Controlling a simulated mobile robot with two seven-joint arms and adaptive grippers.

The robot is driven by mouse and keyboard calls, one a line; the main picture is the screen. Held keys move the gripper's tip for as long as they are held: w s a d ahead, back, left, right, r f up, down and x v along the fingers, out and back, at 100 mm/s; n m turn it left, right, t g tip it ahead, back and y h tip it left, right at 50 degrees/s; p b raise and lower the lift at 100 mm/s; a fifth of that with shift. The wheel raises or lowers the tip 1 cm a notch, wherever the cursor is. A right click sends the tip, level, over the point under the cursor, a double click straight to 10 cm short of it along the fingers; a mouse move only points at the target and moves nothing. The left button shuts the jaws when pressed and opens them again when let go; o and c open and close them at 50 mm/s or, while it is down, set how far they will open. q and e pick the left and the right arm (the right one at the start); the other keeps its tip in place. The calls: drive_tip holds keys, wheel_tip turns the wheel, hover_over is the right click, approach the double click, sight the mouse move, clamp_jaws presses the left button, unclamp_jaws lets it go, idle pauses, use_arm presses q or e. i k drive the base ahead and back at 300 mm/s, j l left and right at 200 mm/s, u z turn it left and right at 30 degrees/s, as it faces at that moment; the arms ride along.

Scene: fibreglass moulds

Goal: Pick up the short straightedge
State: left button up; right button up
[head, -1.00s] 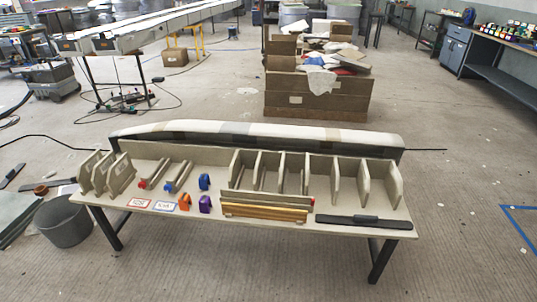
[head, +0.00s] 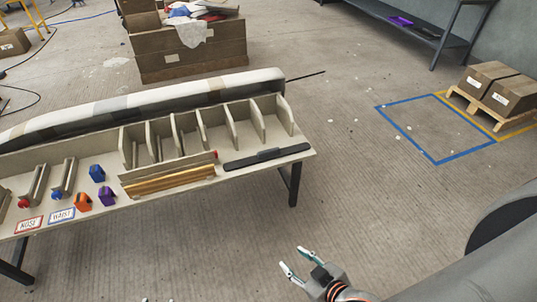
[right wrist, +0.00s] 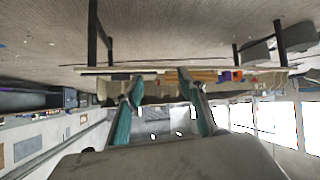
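A dark flat bar with a raised grip in its middle (head: 267,157), which looks like the straightedge, lies along the front right end of the work table (head: 228,178). Nothing is touching it from my side. My right gripper (head: 292,258) is open and empty, below and in front of the table's right end in the head view. In the right wrist view my two gripper fingers (right wrist: 160,77) are spread apart, with the table edge beyond them and the picture upside down. My left gripper is not in view.
Wooden strips (head: 170,182) lie left of the dark bar, and upright divider slots (head: 205,128) stand behind it. A long padded mould (head: 150,98) runs behind.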

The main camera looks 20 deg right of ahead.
sight(265, 156)
drive_tip(key=i+l, duration=0.25)
drive_tip(key=l, duration=0.15)
drive_tip(key=i+l, duration=0.2)
drive_tip(key=l, duration=0.2)
drive_tip(key=i+l, duration=0.25)
drive_tip(key=l, duration=0.15)
drive_tip(key=i+l, duration=0.25)
drive_tip(key=l, duration=0.15)
drive_tip(key=i+l, duration=0.2)
drive_tip(key=l, duration=0.2)
drive_tip(key=i+l, duration=0.25)
drive_tip(key=l, duration=0.15)
drive_tip(key=u, duration=0.05)
